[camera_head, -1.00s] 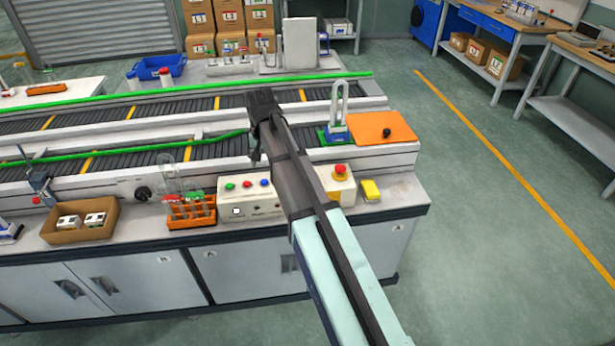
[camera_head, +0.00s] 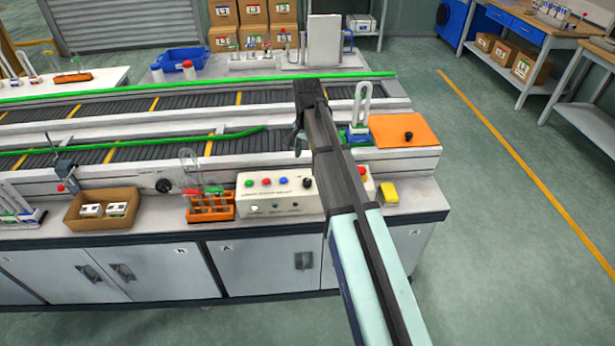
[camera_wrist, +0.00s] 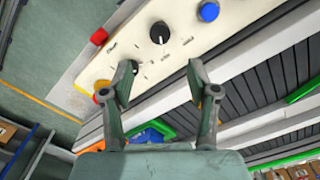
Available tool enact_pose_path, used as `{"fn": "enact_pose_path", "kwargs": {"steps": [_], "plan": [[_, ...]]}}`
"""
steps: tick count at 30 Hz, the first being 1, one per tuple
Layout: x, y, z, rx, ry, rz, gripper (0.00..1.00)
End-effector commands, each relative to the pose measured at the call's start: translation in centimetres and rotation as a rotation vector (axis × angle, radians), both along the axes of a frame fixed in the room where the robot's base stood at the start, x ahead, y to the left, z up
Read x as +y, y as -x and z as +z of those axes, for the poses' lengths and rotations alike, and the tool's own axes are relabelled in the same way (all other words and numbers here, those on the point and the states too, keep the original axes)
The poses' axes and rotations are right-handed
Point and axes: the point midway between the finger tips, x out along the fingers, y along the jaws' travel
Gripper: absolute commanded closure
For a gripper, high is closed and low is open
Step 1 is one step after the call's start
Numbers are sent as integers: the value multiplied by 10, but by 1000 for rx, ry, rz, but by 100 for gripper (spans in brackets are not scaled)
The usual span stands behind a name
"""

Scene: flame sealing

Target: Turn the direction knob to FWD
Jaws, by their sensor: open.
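A white control box (camera_head: 262,202) stands at the front of the bench with green, red and blue buttons along its top row. A black knob (camera_head: 307,183) sits right of the blue button, beside my arm. In the wrist view a black knob (camera_wrist: 160,32) shows on the white panel, with small printed labels around it that I cannot read. Its pointer setting is not clear. My gripper (camera_wrist: 160,82) is open and empty, its fingers apart from that knob. In the head view my gripper (camera_head: 300,140) is over the conveyor's near edge, behind the box.
A red emergency stop (camera_head: 362,172) is partly hidden by my arm. An orange tube rack (camera_head: 208,205) stands left of the box, with a brown tray (camera_head: 102,211) further left. Another black knob (camera_head: 163,186) is on the conveyor's side.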

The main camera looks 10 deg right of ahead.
Motion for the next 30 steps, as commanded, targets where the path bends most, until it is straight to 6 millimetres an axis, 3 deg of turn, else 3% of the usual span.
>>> {"fn": "enact_pose_path", "kwargs": {"steps": [15,21,30], "plan": [[0,0,-83,1,0,1,40],[0,0,-101,0,0,1,40],[0,0,-107,-1,0,1,40]]}}
